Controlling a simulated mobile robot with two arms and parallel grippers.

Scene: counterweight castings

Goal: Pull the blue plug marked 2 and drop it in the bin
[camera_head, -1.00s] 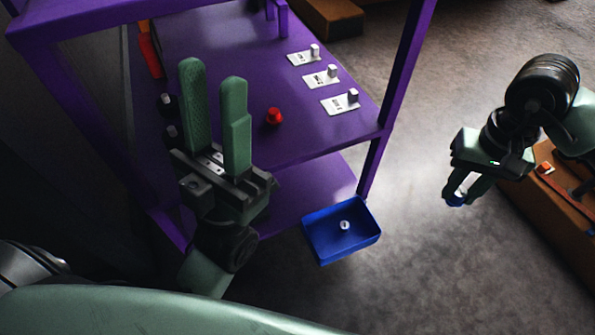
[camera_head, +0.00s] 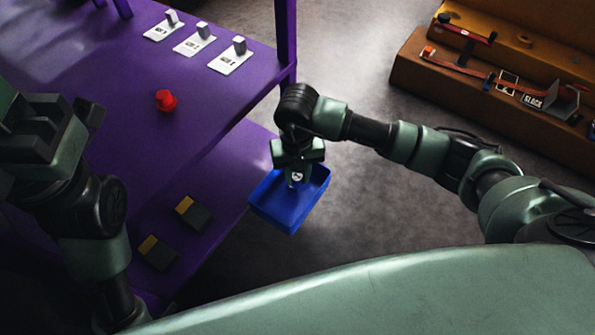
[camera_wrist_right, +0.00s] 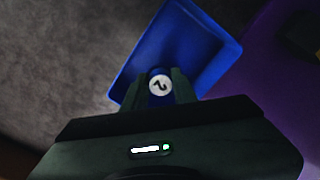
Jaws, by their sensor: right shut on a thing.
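The blue plug marked 2 (camera_wrist_right: 159,86) shows its white numbered face in the right wrist view, between the fingers of my right gripper (camera_wrist_right: 160,95). The blue bin (camera_wrist_right: 200,55) lies beyond it in that view. In the head view my right gripper (camera_head: 297,182) points down over the bin (camera_head: 283,215), shut on the plug. A white spot shows between its fingers there; I cannot tell whether it is the plug's face or something in the bin.
A purple table (camera_head: 110,110) with a lower shelf (camera_head: 225,195) stands left of the bin. On top are a red knob (camera_head: 165,100) and several white labelled cards with grey blocks. Two dark, yellow-ended blocks lie on the shelf. A brown bench (camera_head: 440,85) stands at the right.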

